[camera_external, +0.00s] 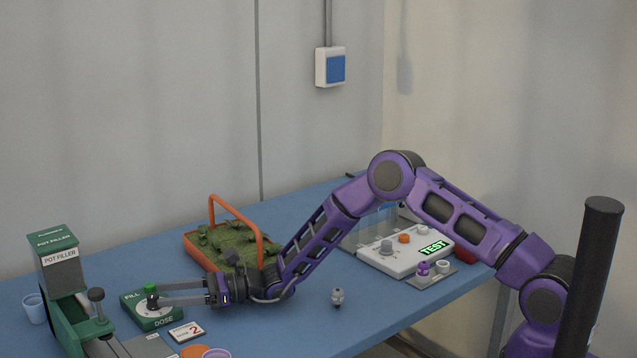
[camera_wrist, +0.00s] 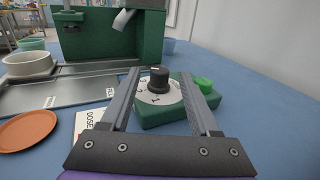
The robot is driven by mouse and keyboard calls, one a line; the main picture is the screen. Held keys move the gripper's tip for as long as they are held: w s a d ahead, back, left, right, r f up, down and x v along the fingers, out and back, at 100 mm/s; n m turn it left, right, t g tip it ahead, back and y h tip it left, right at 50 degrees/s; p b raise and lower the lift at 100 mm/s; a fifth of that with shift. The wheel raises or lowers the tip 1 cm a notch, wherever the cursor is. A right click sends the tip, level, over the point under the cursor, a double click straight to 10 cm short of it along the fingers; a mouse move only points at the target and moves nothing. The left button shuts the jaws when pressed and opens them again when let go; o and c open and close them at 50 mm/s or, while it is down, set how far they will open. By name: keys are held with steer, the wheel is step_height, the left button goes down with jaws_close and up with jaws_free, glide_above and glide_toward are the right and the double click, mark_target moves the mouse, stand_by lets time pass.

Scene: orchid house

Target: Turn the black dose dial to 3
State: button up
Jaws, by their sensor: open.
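The black dose dial (camera_wrist: 158,79) stands on a white numbered disc (camera_wrist: 160,95) on top of a green box (camera_wrist: 180,113). A pale mark shows on the dial's top; I cannot tell which number it points at. In the external view the green box (camera_external: 137,311), lettered FILL and DOSE, sits on the table, with its dial mostly hidden by my fingers. My gripper (camera_external: 162,294) is open over the box; in the wrist view my gripper (camera_wrist: 167,84) has one finger on each side of the dial, apparently not touching it.
A green button (camera_wrist: 203,85) sits beside the dial. A card with a red 2 (camera_external: 187,332) lies in front of the box. The green pot filler (camera_external: 62,285) stands left, an orange-handled moss tray (camera_external: 190,250) behind, and a TEST panel (camera_external: 400,258) right. An orange saucer (camera_wrist: 27,131) lies nearby.

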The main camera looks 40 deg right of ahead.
steer(key=shift+x, duration=0.8)
jaws_close()
